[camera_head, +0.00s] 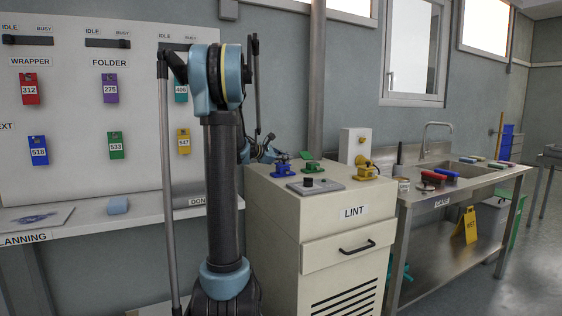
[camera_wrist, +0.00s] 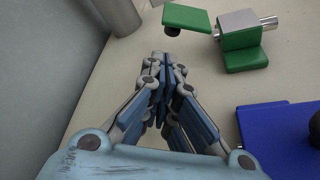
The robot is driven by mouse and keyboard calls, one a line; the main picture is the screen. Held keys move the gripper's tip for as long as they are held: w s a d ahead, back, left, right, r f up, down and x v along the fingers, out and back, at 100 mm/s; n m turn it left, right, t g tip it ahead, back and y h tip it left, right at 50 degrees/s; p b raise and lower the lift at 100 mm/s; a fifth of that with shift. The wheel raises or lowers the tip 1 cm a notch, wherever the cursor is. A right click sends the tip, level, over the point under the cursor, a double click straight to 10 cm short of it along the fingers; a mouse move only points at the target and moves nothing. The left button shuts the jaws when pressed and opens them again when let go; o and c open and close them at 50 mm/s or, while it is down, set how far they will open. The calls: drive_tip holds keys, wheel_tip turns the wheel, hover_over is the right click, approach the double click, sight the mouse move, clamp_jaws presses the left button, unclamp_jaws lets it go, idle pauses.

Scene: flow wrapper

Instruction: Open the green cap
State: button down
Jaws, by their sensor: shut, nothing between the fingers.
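The green cap (camera_wrist: 187,17) shows in the wrist view as a flat green plate with a dark round knob under its near edge.
The cabinet marked LINT (camera_head: 320,200) also bears a blue fixture (camera_head: 282,167), a yellow fixture (camera_head: 365,171) and a grey plate with a dark knob (camera_head: 315,187). A blue plate (camera_wrist: 275,130) lies right of my gripper in the wrist view. A grey post (camera_wrist: 120,15) stands at upper left.

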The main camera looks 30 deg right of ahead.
sight(296, 167)
drive_tip(key=x, duration=0.6)
drive_tip(key=shift+d, duration=0.15)
drive_tip(key=shift+s+r, duration=0.1)
